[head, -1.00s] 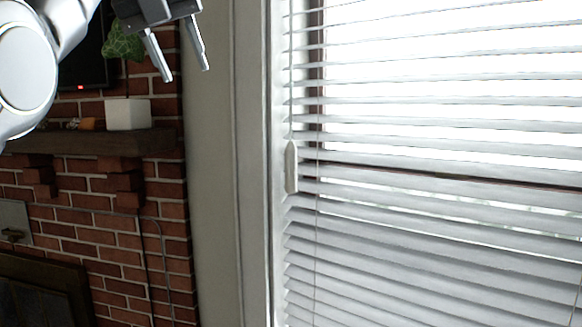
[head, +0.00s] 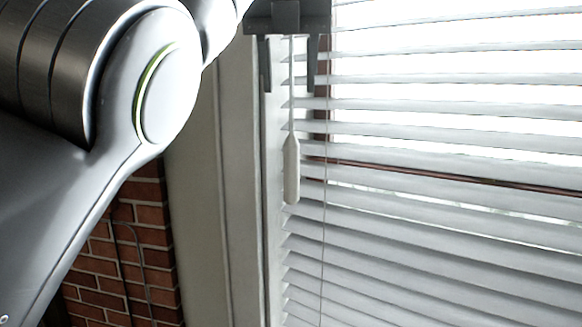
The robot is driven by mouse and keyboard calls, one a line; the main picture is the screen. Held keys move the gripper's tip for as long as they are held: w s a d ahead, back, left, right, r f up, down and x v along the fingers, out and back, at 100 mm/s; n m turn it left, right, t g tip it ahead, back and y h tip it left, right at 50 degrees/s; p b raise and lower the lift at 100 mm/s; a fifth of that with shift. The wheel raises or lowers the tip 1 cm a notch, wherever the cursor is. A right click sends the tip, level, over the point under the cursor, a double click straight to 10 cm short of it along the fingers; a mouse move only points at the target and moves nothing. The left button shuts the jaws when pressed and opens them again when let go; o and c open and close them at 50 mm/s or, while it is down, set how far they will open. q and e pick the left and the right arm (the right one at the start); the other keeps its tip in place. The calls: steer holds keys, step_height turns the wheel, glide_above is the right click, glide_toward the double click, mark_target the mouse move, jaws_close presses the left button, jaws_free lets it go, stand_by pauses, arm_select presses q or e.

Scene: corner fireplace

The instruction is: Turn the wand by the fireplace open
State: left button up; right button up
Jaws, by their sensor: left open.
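The wand (head: 291,170) hangs down in front of the left edge of the blinds (head: 420,210), with a thick white handle at its lower end and a thin rod above. My left gripper (head: 289,88) is at the top of the head view, pointing down. Its two dark fingers are apart, one on each side of the thin rod, above the handle. The fingers do not appear to touch the rod. The rod's upper part is hidden behind the gripper body. My right gripper is not in view.
The white window frame (head: 240,230) runs vertically just left of the wand. A thin cord (head: 323,240) hangs to its right. The brick wall (head: 145,215) of the fireplace is at lower left, mostly covered by my left arm.

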arm_select(q)
steer(key=b, duration=0.4)
glide_toward(292, 169)
steer(key=w+f+b, duration=0.1)
steer(key=w+f, duration=0.2)
steer(key=shift+f, duration=0.2)
steer(key=b+x, duration=0.3)
steer(key=x, duration=0.2)
steer(key=shift+f, duration=0.2)
steer(key=shift+w+f, duration=0.2)
steer(key=shift+f, duration=0.15)
steer(key=shift+w+f, duration=0.3)
steer(key=shift+f, duration=0.05)
steer(key=shift+s+r, duration=0.1)
steer(key=shift+s, duration=0.05)
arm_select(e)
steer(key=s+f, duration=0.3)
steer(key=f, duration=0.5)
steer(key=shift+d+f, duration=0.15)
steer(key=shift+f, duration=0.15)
